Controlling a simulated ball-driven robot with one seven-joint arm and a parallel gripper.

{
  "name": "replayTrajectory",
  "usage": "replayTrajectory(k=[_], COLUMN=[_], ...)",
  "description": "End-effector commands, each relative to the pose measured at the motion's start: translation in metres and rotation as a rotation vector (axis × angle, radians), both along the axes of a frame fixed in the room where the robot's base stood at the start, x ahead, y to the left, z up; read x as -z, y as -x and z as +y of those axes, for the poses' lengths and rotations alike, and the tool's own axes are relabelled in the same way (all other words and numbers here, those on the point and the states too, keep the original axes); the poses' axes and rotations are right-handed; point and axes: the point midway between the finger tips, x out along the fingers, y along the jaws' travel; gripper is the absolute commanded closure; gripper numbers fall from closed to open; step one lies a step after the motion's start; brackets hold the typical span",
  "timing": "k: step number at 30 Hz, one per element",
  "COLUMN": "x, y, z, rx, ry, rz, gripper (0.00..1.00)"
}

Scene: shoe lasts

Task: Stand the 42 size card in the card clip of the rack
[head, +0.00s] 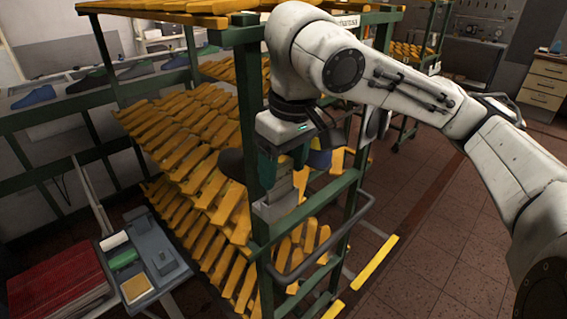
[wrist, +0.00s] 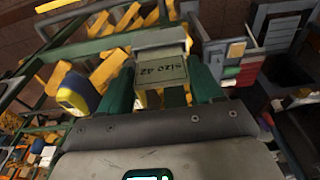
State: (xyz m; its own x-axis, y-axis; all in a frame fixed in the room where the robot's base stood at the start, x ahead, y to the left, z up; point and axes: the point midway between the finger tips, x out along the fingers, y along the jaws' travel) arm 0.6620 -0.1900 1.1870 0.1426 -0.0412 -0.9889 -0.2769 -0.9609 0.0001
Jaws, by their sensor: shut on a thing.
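My gripper (head: 284,163) is at the near post of the rack (head: 256,120), pointing down. In the wrist view, the green fingers of my gripper (wrist: 160,84) are shut on the tan 42 size card (wrist: 162,70), whose print "size 42" shows upside down. A grey card clip (wrist: 160,38) lies right at the card's far edge. In the head view the clip (head: 272,211) is a pale block on the rack, just below the fingers. I cannot tell whether the card's edge is inside the clip or only against it.
Yellow shoe lasts (head: 190,120) fill the rack's sloping shelves. A blue and yellow object (wrist: 75,92) is close beside one finger. A grey tray (head: 150,255) and a red stack (head: 58,285) are at lower left. The tiled floor at right is clear.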

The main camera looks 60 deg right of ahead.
Motion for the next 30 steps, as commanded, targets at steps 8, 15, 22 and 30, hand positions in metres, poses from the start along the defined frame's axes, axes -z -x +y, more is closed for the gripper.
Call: replayTrajectory(k=[8, 15, 22, 30], x=[0.001, 0.008, 0.012, 0.012], y=[0.000, 0.000, 0.000, 0.000], z=[0.000, 0.000, 0.000, 0.000], rx=[0.000, 0.000, 0.000, 0.000], ry=[0.000, 0.000, 0.000, 0.000], rz=[0.000, 0.000, -0.001, -0.001], gripper=[0.65, 0.65, 0.65, 0.28])
